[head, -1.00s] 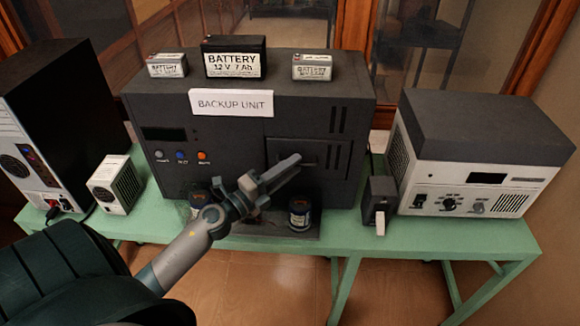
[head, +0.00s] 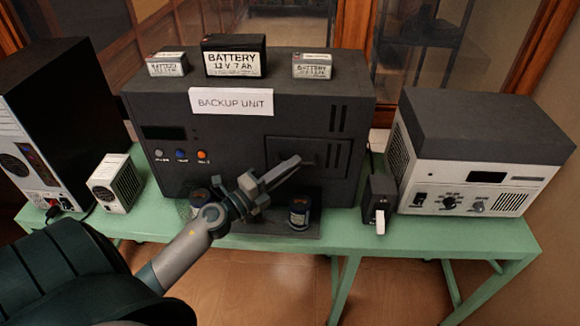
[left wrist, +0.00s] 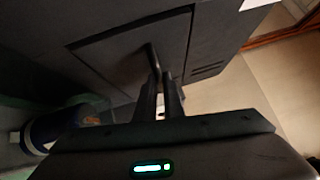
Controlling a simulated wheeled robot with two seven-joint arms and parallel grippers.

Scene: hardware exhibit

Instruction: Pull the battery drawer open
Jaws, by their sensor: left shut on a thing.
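The backup unit (head: 230,125) is a large dark box with a white label, standing on the green table. Its battery drawer (head: 330,160) is the rectangular panel at the front right, and it looks flush with the front. The drawer panel also shows in the left wrist view (left wrist: 115,50). My left gripper (head: 296,161) is at the drawer's handle (head: 308,160), with its fingers shut on it. In the left wrist view the fingers (left wrist: 163,88) are close together at the panel, and they partly hide the handle. My right gripper is in neither view.
Three batteries stand on top of the unit, the largest (head: 234,57) in the middle. A dark can (head: 299,213) stands below the drawer, and another is partly behind my arm. A small black device (head: 379,200) and a grey-white instrument (head: 465,190) stand to the right.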

